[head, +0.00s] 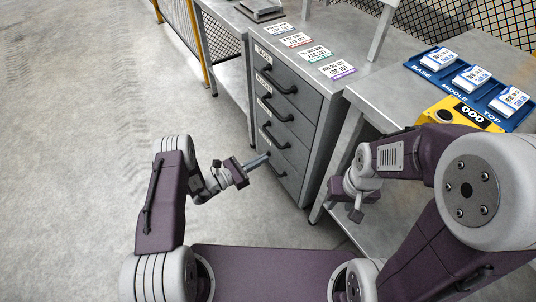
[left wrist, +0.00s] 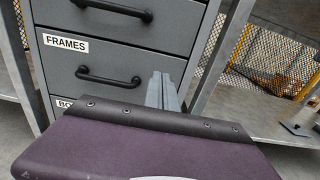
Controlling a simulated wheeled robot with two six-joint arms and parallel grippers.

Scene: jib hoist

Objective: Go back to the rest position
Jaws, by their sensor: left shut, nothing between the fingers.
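My left gripper (head: 259,161) is shut and empty, low in front of the grey drawer cabinet (head: 322,125). Its closed fingers also show in the left wrist view (left wrist: 162,91), to the right of a black drawer handle (left wrist: 108,78) and not around it. My right gripper (head: 346,200) hangs at the right, beside the bench and pointing down. Its fingers are too small and partly hidden to tell their opening. The drawers of the cabinet look closed.
Several printed cards (head: 311,53) lie on the cabinet top. A blue tray (head: 443,68) marked BASE, MIDDLE, TOP holds white cards on the right bench, beside a yellow counter (head: 463,113) reading 000. Open concrete floor (head: 80,120) lies to the left.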

